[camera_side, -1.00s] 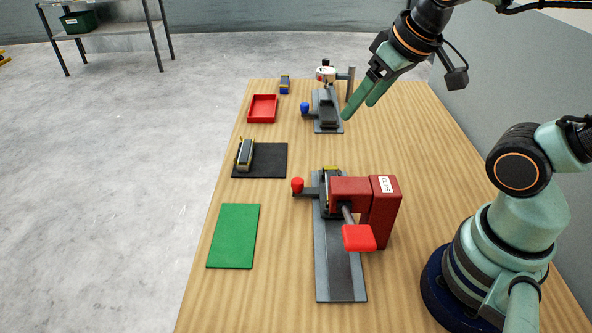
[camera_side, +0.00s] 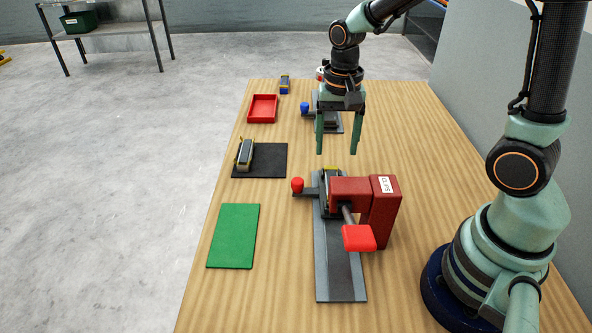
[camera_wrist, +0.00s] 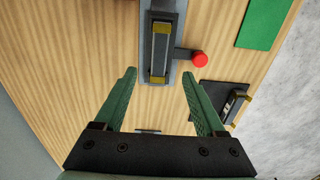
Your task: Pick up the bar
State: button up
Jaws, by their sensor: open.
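A grey bar with yellow ends (camera_side: 331,182) sits in the fixture with the red press; the wrist view shows it lengthwise (camera_wrist: 160,48). A similar grey bar with yellow ends (camera_side: 246,154) lies on the black mat (camera_side: 272,160), and it also shows in the wrist view (camera_wrist: 234,105). My gripper (camera_side: 338,151) points down, open and empty, above the table, beyond the red press. In the wrist view the fingertips (camera_wrist: 158,74) appear on either side of the near end of the fixture's bar. I cannot tell the exact height above it.
A green mat (camera_side: 233,236), a red tray (camera_side: 262,108) and a small grey-blue block (camera_side: 285,84) lie left. A second fixture with a blue knob (camera_side: 305,106) stands behind.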

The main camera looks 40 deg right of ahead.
notch_tip(320, 180, down, 5)
jog(key=shift+f, duration=0.1)
jog(key=shift+w+d+f, duration=0.1)
jog(key=shift+f, duration=1.25)
jog(key=shift+w+d+f, duration=0.1)
jog(key=shift+f, duration=1.2)
grip_shut()
